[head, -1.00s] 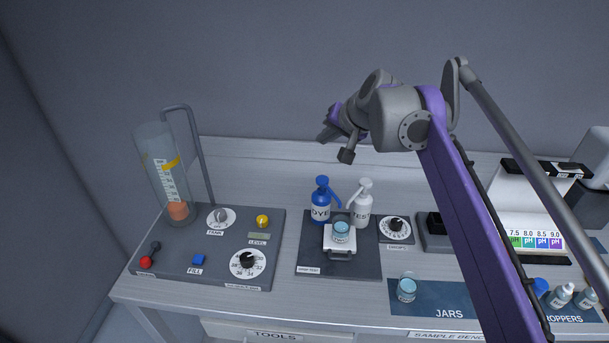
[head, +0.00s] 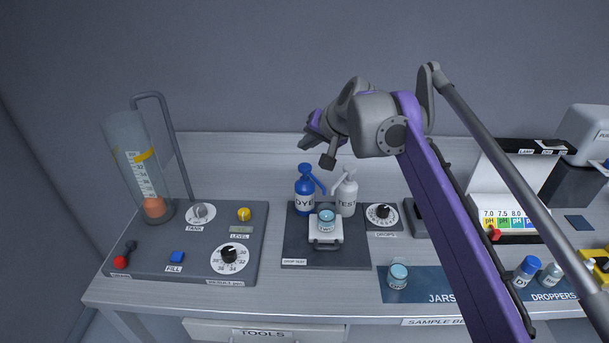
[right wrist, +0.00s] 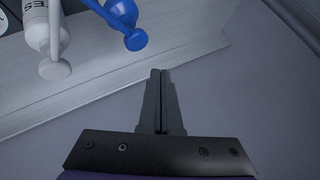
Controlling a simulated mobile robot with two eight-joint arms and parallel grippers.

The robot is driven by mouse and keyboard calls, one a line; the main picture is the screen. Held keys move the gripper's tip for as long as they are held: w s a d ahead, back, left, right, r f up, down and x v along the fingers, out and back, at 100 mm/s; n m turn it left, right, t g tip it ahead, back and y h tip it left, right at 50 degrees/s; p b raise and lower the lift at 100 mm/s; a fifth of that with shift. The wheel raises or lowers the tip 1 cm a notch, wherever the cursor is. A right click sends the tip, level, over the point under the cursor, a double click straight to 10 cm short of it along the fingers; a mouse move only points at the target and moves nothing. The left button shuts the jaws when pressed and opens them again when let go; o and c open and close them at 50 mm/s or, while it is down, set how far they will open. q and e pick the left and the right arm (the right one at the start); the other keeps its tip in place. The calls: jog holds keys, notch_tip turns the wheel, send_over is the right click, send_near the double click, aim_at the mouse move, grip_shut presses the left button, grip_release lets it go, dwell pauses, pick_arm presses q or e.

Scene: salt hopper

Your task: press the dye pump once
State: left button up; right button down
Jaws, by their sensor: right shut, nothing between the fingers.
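The blue dye pump (head: 305,187) stands upright at the back of a dark base plate, its nozzle pointing right. In the right wrist view its blue head (right wrist: 134,38) shows near the top. A white test pump (head: 346,194) stands just right of it, and also shows in the right wrist view (right wrist: 47,35). A small jar (head: 326,222) of blue liquid sits on a white stand in front of both. My right gripper (head: 307,142) is above the dye pump in the head view, apart from it. Its fingers (right wrist: 160,75) are shut and empty. My left gripper is out of view.
A grey panel (head: 150,255) with a clear tank (head: 140,165), knobs and buttons stands at left. A drops dial (head: 382,214) is right of the pumps. Another jar (head: 398,276) stands on the blue jars mat (head: 425,287). Dropper bottles (head: 527,270) stand at right.

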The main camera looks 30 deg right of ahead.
aim_at(302, 165)
jog(key=shift+f+b, duration=0.35)
jog(key=shift+f, duration=1.2)
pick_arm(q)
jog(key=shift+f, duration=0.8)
pick_arm(e)
jog(key=shift+f, duration=0.4)
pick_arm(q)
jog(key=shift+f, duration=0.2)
pick_arm(e)
jog(key=shift+f, duration=0.7)
dwell(0.5)
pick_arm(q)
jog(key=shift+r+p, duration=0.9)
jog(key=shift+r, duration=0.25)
pick_arm(e)
jog(key=shift+r, duration=1.15)
